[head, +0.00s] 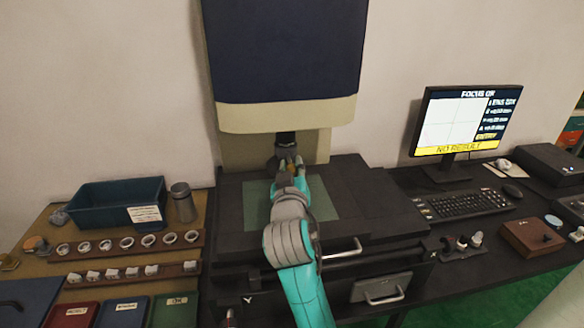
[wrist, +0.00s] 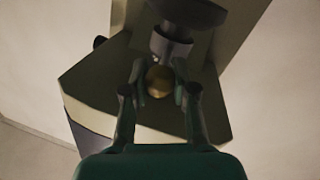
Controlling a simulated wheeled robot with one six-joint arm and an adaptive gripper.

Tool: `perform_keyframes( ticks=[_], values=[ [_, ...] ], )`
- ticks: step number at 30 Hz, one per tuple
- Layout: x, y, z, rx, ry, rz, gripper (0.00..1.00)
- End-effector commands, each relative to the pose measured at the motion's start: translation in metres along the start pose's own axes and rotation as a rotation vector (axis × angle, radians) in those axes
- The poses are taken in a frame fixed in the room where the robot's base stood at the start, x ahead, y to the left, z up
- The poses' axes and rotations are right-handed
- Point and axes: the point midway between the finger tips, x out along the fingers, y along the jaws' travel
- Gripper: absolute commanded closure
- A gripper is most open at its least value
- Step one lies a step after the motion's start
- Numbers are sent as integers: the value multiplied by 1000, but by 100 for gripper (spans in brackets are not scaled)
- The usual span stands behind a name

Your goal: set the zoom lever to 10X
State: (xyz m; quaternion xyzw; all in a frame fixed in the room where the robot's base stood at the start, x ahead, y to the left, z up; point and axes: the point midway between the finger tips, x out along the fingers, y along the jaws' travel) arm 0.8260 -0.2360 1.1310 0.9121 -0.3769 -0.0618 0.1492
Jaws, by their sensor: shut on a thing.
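My gripper (head: 289,164) reaches up from the front to the lens column under the big blue and cream measuring machine (head: 285,112). In the wrist view my gripper (wrist: 160,80) has its two fingers on either side of a round brass-coloured knob (wrist: 159,82), shut on it. The knob sits just below a grey collar (wrist: 171,45) on the dark lens tube. It seems to be the end of the zoom lever; the lever's stem and any zoom marks cannot be made out. In the head view my fingers largely hide the knob.
A monitor (head: 468,122) at right reads "FOCUS OK" and "NO RESULT". The stage (head: 345,200) lies under my arm. At left are a blue bin (head: 110,203), a metal cylinder (head: 183,203) and racks of rings (head: 130,243). A keyboard (head: 468,205) is at right.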

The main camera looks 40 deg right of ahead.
Motion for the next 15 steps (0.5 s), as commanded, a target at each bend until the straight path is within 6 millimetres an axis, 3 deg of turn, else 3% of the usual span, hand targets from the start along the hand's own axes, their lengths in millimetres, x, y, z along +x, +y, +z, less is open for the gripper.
perform_keyframes(
  ticks=[15],
  values=[
    [-1, -26, -10, 0, -78, 236, 100]
  ],
)
